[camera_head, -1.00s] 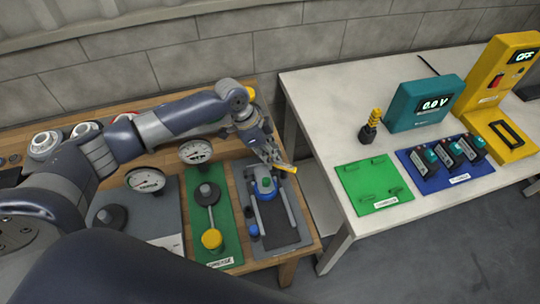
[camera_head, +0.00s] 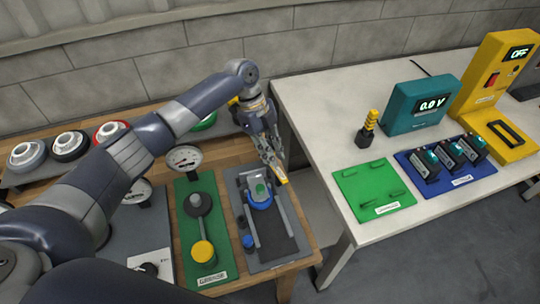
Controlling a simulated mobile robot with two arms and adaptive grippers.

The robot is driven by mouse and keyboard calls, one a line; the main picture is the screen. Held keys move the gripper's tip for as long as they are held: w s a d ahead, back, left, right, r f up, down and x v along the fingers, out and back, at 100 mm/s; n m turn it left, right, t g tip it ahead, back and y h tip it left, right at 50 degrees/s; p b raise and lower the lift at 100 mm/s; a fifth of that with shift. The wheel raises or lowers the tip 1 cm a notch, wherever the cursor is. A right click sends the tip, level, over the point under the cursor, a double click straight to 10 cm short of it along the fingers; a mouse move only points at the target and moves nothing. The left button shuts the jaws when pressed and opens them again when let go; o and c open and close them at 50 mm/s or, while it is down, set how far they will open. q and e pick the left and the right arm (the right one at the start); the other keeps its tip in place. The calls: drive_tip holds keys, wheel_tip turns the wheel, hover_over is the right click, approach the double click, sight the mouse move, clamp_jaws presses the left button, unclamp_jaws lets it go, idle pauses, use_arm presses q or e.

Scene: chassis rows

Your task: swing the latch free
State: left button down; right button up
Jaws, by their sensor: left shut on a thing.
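My left gripper (camera_head: 274,168) reaches over the wooden bench from the left and points down at the far right edge of a grey board (camera_head: 287,240). It is shut on a small yellow piece (camera_head: 281,179), which looks like the latch; the fingers hide part of it. Whether the yellow piece still touches the blue part is too small to tell. My right gripper is out of view.
A green board (camera_head: 189,240) with a black hub and yellow knob (camera_head: 203,251) lies left of the grey board. A dial gauge (camera_head: 184,158) stands behind it. The white table (camera_head: 315,110) on the right holds a green plate, a blue tray and meters.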

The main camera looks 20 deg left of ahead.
use_arm(q)
drive_tip(key=shift+r, duration=0.1)
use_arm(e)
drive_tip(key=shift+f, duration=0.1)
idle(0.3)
use_arm(q)
drive_tip(key=c, duration=1.6)
unclamp_jaws()
drive_tip(key=shift+o, duration=0.2)
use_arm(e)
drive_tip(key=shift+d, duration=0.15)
use_arm(q)
drive_tip(key=v, duration=1.2)
drive_tip(key=shift+w+d, duration=0.1)
